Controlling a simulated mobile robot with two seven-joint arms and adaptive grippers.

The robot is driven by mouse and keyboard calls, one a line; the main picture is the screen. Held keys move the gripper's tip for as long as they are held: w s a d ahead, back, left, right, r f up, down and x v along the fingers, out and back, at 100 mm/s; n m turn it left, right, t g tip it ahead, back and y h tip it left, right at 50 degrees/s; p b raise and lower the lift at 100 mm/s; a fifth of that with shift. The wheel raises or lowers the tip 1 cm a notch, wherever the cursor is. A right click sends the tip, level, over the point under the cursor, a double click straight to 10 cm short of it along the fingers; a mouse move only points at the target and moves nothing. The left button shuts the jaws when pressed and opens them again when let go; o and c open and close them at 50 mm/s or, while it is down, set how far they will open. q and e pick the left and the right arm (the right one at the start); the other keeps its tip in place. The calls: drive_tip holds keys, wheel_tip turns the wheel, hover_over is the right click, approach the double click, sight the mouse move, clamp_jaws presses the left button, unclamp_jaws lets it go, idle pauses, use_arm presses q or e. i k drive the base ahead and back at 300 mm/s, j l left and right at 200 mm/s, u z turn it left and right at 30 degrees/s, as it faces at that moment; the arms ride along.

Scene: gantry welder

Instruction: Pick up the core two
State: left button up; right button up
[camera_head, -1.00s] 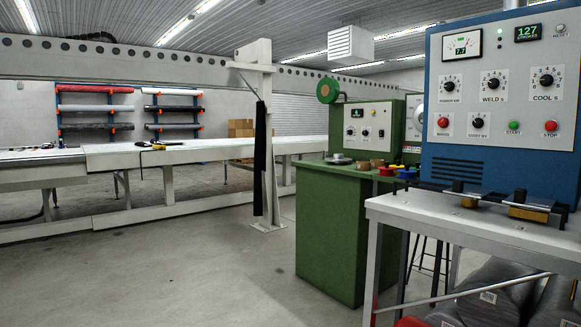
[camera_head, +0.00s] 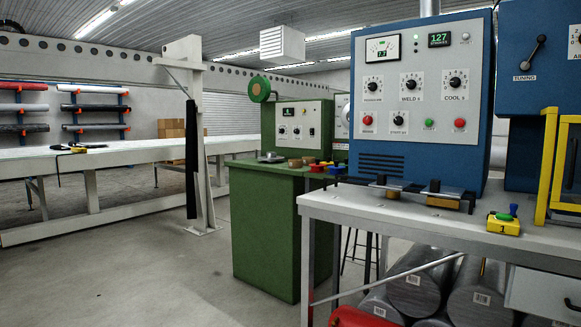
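No object in view can be told for certain as core two. Small brown round pieces (camera_head: 296,162) sit on top of the green cabinet (camera_head: 268,235), close to small red (camera_head: 317,168) and blue (camera_head: 338,169) pieces. Several grey wrapped rolls (camera_head: 412,285) lie under the work table at lower right, partly hidden by its frame and cut by the picture edge. Neither of my grippers is in view.
A blue control machine (camera_head: 420,105) stands on the grey work table (camera_head: 370,206). A yellow block marked 1 (camera_head: 503,224) lies on its right part. Wall racks hold rolls (camera_head: 95,107) at far left. The floor (camera_head: 130,260) at lower left is clear.

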sight(307, 161)
drive_tip(key=i+j, duration=0.6)
drive_tip(key=i, duration=0.3)
drive_tip(key=i+j+z, duration=0.15)
drive_tip(key=i+j, duration=0.4)
drive_tip(key=i, duration=0.3)
drive_tip(key=i+j, duration=0.7)
drive_tip(key=i, duration=0.15)
drive_tip(key=i+j+u, duration=0.2)
drive_tip(key=i, duration=0.5)
drive_tip(key=i+j+z, duration=0.1)
drive_tip(key=i+z, duration=0.25)
drive_tip(key=i+j+z, duration=0.2)
drive_tip(key=i+z, duration=0.15)
drive_tip(key=i+j+z, duration=0.25)
drive_tip(key=z, duration=0.15)
drive_tip(key=i, duration=0.05)
